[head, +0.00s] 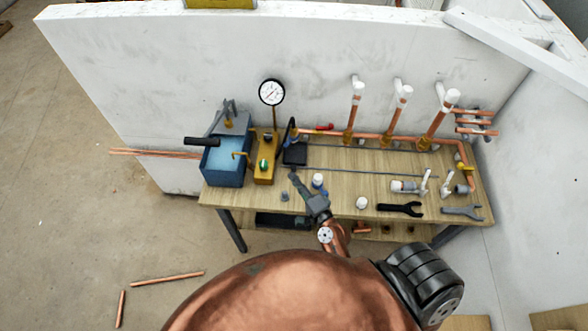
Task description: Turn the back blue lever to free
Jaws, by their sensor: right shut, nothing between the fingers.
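A small dark blue upright piece, which looks like the blue lever (291,127), stands at the left end of the copper pipe line at the back of the bench. It is too small to tell its exact angle. A red lever (318,128) lies roughly along the pipe just right of it. My right gripper (294,174) is shut and empty over the front half of the bench. It is nearer to me than the blue piece and apart from it. My left gripper is not in view.
The wooden bench (340,205) stands against a white wall (180,60). A blue water tank (224,167), a yellow pump with a gauge (271,92) and a black block (295,154) stand left. Upright copper pipes (354,110) rise behind. Wrenches (400,209) lie right.

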